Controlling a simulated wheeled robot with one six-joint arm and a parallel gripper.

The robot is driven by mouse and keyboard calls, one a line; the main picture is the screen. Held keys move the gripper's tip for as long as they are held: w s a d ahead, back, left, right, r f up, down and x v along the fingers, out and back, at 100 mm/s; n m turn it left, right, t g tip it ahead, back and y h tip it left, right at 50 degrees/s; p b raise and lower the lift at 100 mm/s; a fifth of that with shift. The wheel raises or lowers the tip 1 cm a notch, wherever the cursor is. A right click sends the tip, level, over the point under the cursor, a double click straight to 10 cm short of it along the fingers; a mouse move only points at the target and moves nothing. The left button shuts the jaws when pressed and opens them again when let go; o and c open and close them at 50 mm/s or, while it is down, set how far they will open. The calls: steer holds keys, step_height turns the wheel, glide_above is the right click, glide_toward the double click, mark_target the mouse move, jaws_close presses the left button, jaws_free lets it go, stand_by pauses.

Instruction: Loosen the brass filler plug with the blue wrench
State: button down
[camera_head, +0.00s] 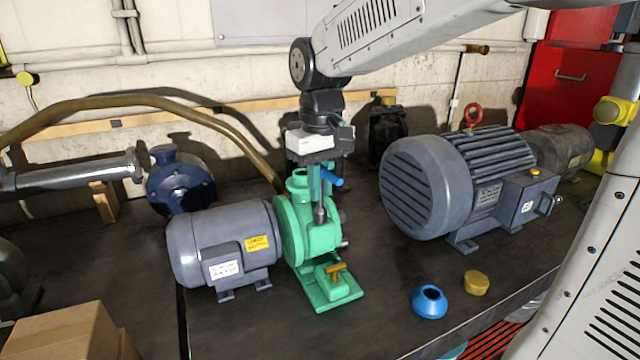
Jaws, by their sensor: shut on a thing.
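My gripper (320,192) points straight down over the green pump (308,240), just in front of its upper casing. It is shut on the blue wrench (333,180), whose blue handle sticks out to the right of the fingers. A grey shank below the fingers seems to be part of the wrench, and its lower end overlaps the pump's face. I cannot tell whether it touches. A brass fitting with a crossbar (336,271) sits on the pump's green foot, below and right of the gripper. I cannot tell whether this is the filler plug.
A grey motor (215,235) adjoins the pump at left; a large grey motor (430,185) stands at right. A blue ring-shaped part (429,305) and a brass cap (476,284) lie at the bench front. A dark blue pump (178,185) and cardboard box (65,335) are at left.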

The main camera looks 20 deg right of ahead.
steer(key=shift+n, duration=0.4)
steer(key=shift+r+m, duration=0.15)
steer(key=shift+m, duration=0.45)
steer(key=shift+r, duration=0.9)
steer(key=shift+r, duration=2.5)
